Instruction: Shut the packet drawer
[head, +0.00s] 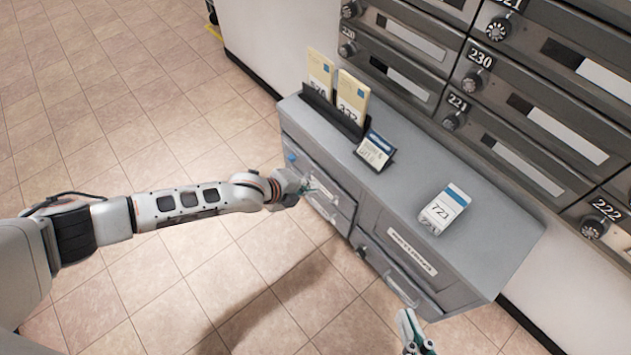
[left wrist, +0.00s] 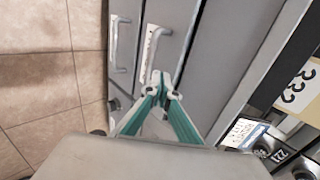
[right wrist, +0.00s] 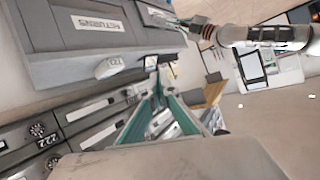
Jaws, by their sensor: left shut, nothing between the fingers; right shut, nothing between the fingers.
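The grey cabinet (head: 460,245) has stacked drawer fronts on its left half. One drawer front (left wrist: 179,40) with a pale bar handle (left wrist: 150,45) fills the middle of the left wrist view, and a second handle (left wrist: 118,45) is beside it. No drawer label is readable there, and I see no clear gap showing how far a drawer stands out. My left gripper (head: 314,188) is shut and empty at the left drawer fronts; its fingertips (left wrist: 160,90) appear close to the handle, contact unclear. My right gripper (head: 416,338) is shut and empty, in front of the cabinet's right end.
On the cabinet top are a card holder (head: 335,118), a small display stand (head: 376,150) and a white-and-blue packet (head: 444,208). A labelled panel (head: 412,253), reading RETURNS in the right wrist view (right wrist: 98,24), is on the right half. Mailboxes (head: 480,90) line the wall. Tiled floor is clear in front.

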